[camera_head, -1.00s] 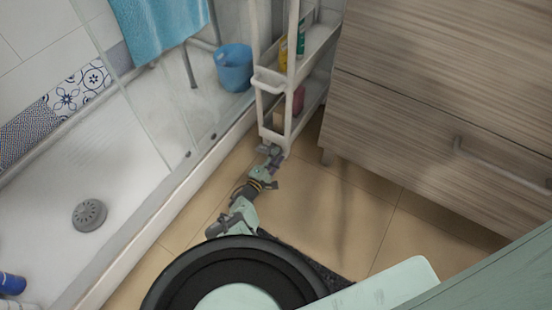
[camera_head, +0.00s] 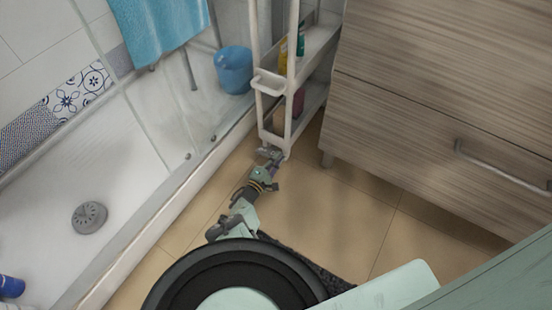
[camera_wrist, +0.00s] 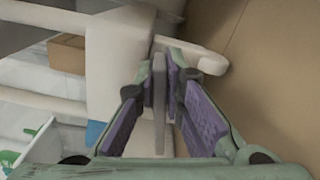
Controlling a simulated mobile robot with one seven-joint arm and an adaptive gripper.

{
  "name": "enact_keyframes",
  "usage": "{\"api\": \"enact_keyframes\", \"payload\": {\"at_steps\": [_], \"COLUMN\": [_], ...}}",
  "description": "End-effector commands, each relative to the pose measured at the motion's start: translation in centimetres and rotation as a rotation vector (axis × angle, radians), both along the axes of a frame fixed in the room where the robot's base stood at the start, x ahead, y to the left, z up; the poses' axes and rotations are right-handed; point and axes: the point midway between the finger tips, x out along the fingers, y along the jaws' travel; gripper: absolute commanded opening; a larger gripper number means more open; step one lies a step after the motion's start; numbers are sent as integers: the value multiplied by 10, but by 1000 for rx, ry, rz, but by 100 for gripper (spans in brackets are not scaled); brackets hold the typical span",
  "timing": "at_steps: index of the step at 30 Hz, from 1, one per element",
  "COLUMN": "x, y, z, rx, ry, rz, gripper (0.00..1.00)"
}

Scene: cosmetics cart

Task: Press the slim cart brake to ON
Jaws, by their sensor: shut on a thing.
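The slim white cart (camera_head: 273,87) stands upright between the shower tray and the wooden drawer unit. My gripper (camera_head: 271,155) is low at the cart's near bottom end, just above the floor. In the wrist view my gripper (camera_wrist: 164,72) has its two purple-padded fingers closed on a thin grey plate, which I take to be the brake lever (camera_wrist: 159,95). The cart's white frame (camera_wrist: 112,60) is close beside the left finger. A rounded white bar (camera_wrist: 200,57) of the cart's base lies behind the fingertips. The brake's ON or OFF marking cannot be seen.
The wooden drawer unit (camera_head: 420,110) stands close on the cart's right. The shower tray edge (camera_head: 185,178) runs along the left, with a blue bucket (camera_head: 234,70) inside. Bottles (camera_head: 300,40) stand on the cart. Tan floor (camera_head: 320,205) is free right of my arm.

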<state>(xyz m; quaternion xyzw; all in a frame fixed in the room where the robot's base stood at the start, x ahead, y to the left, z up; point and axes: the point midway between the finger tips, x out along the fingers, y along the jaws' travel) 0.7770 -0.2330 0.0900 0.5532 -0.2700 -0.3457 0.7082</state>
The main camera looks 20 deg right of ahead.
Motion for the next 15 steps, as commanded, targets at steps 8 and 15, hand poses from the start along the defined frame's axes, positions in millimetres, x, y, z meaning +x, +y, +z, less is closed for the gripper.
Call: {"api": "enact_keyframes", "payload": {"at_steps": [8,15], "x": [0,-1], "y": [0,-1], "z": [-2,-8], "rx": [14,87], "ry": [-17,-110], "rz": [0,-1], "gripper": [0,0]}}
